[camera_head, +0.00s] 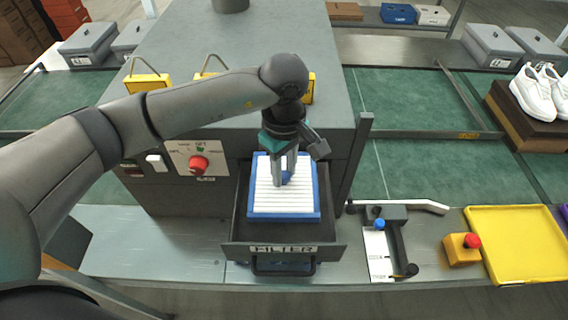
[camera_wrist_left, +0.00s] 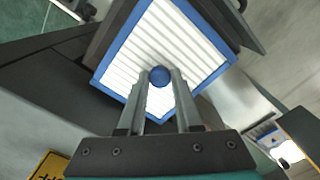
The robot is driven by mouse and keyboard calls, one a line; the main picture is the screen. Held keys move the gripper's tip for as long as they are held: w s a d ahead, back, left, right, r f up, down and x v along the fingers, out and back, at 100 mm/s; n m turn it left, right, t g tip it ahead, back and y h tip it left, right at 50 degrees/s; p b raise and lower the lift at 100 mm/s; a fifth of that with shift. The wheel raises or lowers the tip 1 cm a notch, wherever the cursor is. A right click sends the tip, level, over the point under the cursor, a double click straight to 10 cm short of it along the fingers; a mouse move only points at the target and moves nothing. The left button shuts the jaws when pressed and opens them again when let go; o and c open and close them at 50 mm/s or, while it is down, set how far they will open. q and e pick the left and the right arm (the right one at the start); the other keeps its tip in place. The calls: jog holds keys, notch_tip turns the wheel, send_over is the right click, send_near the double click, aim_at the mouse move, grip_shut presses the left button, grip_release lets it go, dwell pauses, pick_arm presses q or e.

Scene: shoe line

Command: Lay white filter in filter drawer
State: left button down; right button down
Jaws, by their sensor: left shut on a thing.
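The white filter (camera_head: 270,206) has a blue frame and white pleats. It lies in or just over the open filter drawer (camera_head: 240,232), whose front carries a FILTER label; I cannot tell whether it touches the drawer floor. My left gripper (camera_head: 284,182) comes down from above and is shut on the blue knob at the filter's middle. In the left wrist view, the filter (camera_wrist_left: 200,50) fills the upper middle, and the fingers of my left gripper (camera_wrist_left: 160,80) stand on both sides of the round blue knob. My right gripper is not in view.
The grey machine (camera_head: 250,50) stands behind the drawer, with a red knob (camera_head: 199,164) on its panel. Right of the drawer are a tool fixture (camera_head: 380,250), a red-and-yellow button box (camera_head: 461,250) and a yellow tray (camera_head: 515,245). White shoes (camera_head: 535,95) stand at the far right.

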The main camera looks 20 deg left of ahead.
aim_at(284, 189)
pick_arm(q)
jog(key=shift+w+f+b, duration=0.1)
jog(key=shift+f+b, duration=1.65)
jog(key=shift+f, duration=1.75)
jog(key=shift+f+b, duration=0.7)
jog(key=shift+b, duration=0.1)
jog(key=c, duration=0.5)
grip_release()
